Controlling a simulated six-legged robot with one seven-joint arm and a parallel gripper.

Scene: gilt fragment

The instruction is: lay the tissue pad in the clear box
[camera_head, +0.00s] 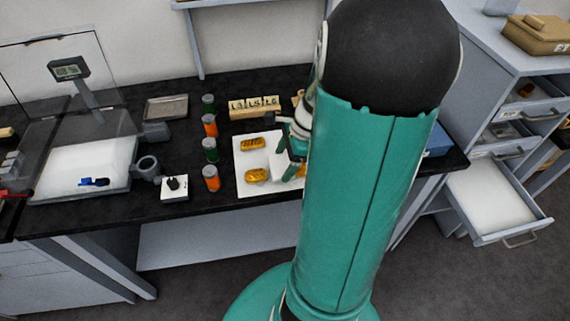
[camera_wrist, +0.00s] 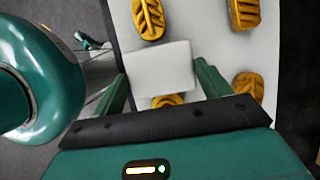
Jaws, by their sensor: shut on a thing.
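The white tissue pad (camera_wrist: 158,67) sits between the two green fingers of my gripper (camera_wrist: 163,86), above a white mat (camera_wrist: 197,22) with gold leaf-like fragments. One fragment (camera_wrist: 167,101) is partly covered by the pad. In the head view my gripper (camera_head: 288,150) is over the right part of the mat (camera_head: 243,190), beside the pad (camera_head: 282,163), and my arm hides much of that side. I cannot pick out the clear box with certainty in either view; my arm may hide it.
Green and orange jars (camera_head: 210,125) stand left of the mat, with lettered blocks (camera_head: 254,107) behind it. A scale (camera_head: 85,165) with clear panels stands at the left. An open drawer (camera_head: 492,200) juts out at the right. The bench's front edge is close to the mat.

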